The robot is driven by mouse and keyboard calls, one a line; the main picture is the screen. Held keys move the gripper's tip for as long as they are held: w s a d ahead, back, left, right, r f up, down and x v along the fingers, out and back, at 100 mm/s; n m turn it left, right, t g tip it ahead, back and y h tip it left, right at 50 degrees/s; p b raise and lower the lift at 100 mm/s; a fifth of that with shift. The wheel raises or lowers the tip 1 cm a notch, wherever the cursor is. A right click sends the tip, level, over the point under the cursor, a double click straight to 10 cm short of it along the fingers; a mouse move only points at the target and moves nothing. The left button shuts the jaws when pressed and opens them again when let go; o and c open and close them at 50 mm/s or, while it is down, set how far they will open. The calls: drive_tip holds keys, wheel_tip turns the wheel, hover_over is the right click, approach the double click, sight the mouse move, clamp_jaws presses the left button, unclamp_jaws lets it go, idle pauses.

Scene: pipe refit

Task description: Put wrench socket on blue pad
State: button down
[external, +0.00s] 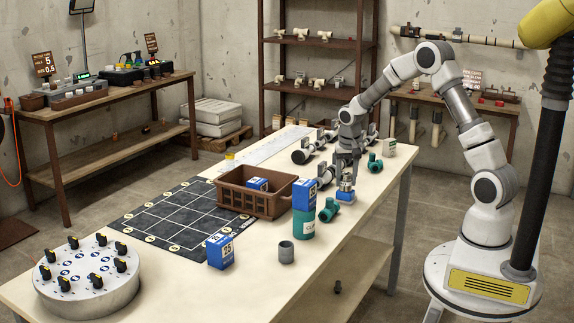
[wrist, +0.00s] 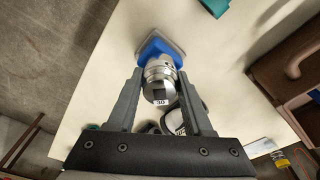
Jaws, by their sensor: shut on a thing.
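My gripper (external: 347,178) points down over the table and is shut on the silver wrench socket (external: 347,186). In the wrist view the round metal socket (wrist: 160,80), with a dark square hole and a small white label, sits between the two fingertips (wrist: 159,84). The blue pad (external: 345,197) is directly below it on the table. In the wrist view the pad (wrist: 155,46) shows as blue with a grey edge just beyond the socket. The socket overlaps the pad in both views; I cannot tell whether they touch.
A teal pipe fitting (external: 329,210), a blue box (external: 304,194) on a green can (external: 303,222) and a brown crate (external: 228,194) stand left of the pad. Another teal fitting (external: 375,163) lies to the right. Bare tabletop (external: 358,228) lies in front.

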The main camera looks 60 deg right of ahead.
drive_tip(key=shift+f, duration=0.25)
drive_tip(key=shift+c, duration=1.5)
unclamp_jaws()
drive_tip(key=shift+r, duration=0.1)
drive_tip(key=shift+r, duration=0.1)
